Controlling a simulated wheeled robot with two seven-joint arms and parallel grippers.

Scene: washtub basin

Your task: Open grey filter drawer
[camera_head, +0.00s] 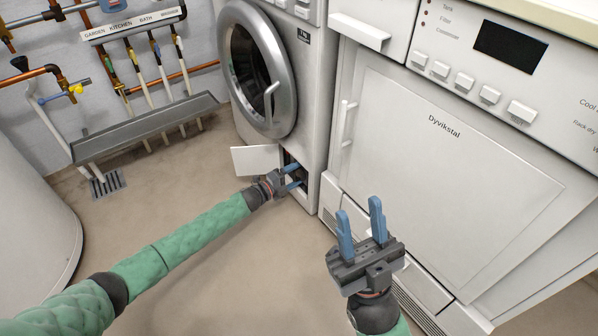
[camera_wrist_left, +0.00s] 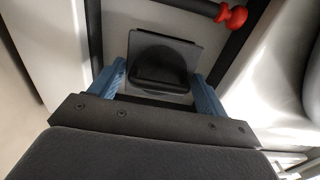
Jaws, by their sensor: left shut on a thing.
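The grey filter drawer (camera_wrist_left: 163,68) shows in the left wrist view as a grey front with a dark rounded handle, inside the low opening of the washing machine (camera_head: 305,100). My left gripper (camera_head: 296,176) reaches into that opening. Its blue fingers (camera_wrist_left: 157,78) stand at either side of the drawer's dark handle part, and it is shut on the drawer. In the head view the drawer is mostly hidden in the dark opening behind the fingers. My right gripper (camera_head: 360,222) is open and empty, raised in front of the dryer.
A white flap (camera_head: 255,160) stands open left of the opening. A red knob (camera_wrist_left: 232,16) is near the drawer. The white dryer (camera_head: 450,170) stands to the right. A grey trough (camera_head: 145,127) and pipes are on the left wall. The floor (camera_head: 215,255) between is clear.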

